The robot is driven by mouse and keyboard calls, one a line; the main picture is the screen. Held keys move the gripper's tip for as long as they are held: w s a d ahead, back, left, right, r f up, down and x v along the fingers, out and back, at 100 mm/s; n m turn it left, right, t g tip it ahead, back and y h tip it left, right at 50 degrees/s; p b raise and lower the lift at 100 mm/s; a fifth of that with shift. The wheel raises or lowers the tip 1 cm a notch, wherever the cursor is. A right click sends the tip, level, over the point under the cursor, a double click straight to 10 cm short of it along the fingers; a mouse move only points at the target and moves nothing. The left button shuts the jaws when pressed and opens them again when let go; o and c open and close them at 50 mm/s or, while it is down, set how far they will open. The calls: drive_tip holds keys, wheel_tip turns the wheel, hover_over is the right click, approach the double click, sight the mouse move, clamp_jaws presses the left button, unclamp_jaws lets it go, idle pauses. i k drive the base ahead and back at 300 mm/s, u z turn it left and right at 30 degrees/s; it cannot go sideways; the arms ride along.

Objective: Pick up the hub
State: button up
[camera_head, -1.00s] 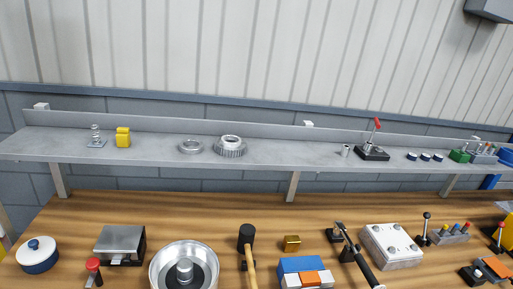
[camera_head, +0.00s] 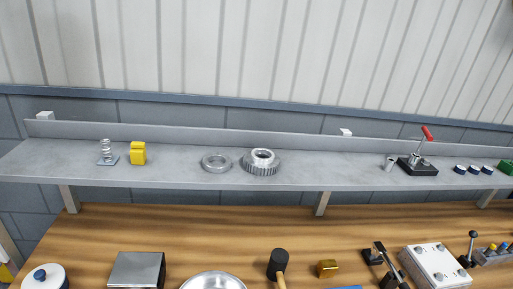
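A grey metal toothed part with a raised round collar (camera_head: 261,164) sits on the grey shelf (camera_head: 330,174), a little left of the shelf's right half. It looks like the hub.
On the shelf, a spring on a plate (camera_head: 107,153) and a yellow block (camera_head: 138,153) stand left; a red-handled lever (camera_head: 420,158) stands right. Below, the wooden bench (camera_head: 200,232) holds a mallet (camera_head: 278,264), a silver bowl (camera_head: 212,282) and a brass block (camera_head: 327,268).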

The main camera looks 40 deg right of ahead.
sight(268, 165)
drive_tip(key=u, duration=0.05)
drive_tip(key=i, duration=1.05)
drive_tip(key=u, duration=0.05)
